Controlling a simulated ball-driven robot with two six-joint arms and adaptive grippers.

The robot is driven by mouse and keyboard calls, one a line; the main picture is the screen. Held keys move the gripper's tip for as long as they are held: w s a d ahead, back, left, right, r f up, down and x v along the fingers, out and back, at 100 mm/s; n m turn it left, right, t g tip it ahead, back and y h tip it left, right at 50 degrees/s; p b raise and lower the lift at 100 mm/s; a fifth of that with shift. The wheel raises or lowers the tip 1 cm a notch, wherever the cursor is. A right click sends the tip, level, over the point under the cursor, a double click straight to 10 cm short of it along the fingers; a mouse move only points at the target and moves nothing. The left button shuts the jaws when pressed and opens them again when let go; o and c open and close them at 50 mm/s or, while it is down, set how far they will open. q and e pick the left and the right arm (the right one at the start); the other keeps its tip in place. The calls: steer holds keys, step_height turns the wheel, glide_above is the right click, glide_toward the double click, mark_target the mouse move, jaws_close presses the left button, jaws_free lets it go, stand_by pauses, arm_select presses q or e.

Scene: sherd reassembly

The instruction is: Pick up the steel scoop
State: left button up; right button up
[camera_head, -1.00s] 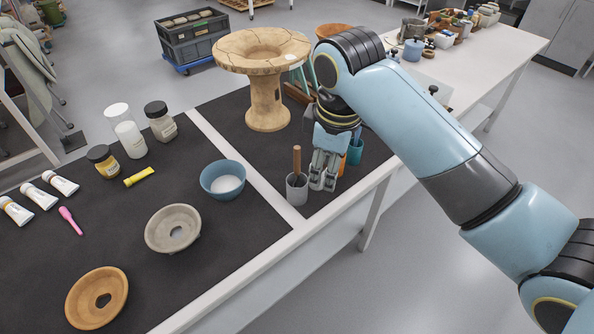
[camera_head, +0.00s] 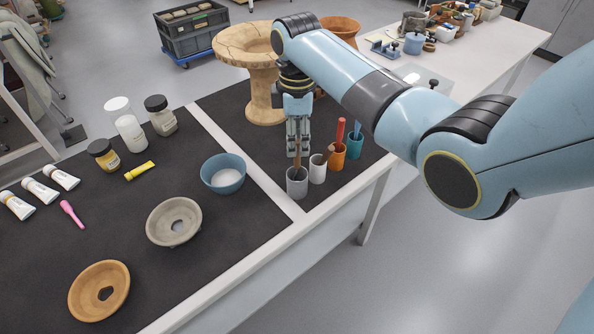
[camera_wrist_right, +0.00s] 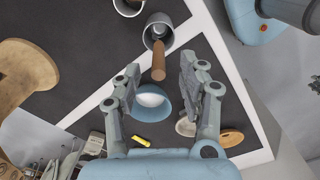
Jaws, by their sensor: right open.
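A wooden handle (camera_head: 298,159) stands upright out of a grey cup (camera_head: 297,185) at the front of the dark mat. In the right wrist view, the handle (camera_wrist_right: 159,62) runs from the cup (camera_wrist_right: 156,28) toward my fingers, with some grey metal inside the cup; this looks like the scoop, its lower part hidden by the cup wall. My right gripper (camera_head: 298,148) points down just above the cup, fingers open. In the right wrist view my right gripper (camera_wrist_right: 160,68) has the handle's end between its spread fingertips, apparently not touching. My left gripper is not in view.
Close to the right stand a white cup (camera_head: 317,171), an orange cup (camera_head: 336,160) and a teal cup (camera_head: 355,150), with tools. A blue bowl (camera_head: 223,178) sits to the left. A large clay stand (camera_head: 263,95) rises behind my gripper.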

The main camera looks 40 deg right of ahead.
mark_target(297, 160)
step_height(297, 160, down, 3)
steer(key=shift+w+f, duration=0.1)
steer(key=shift+f, duration=0.05)
steer(key=shift+c, duration=0.4)
jaws_close()
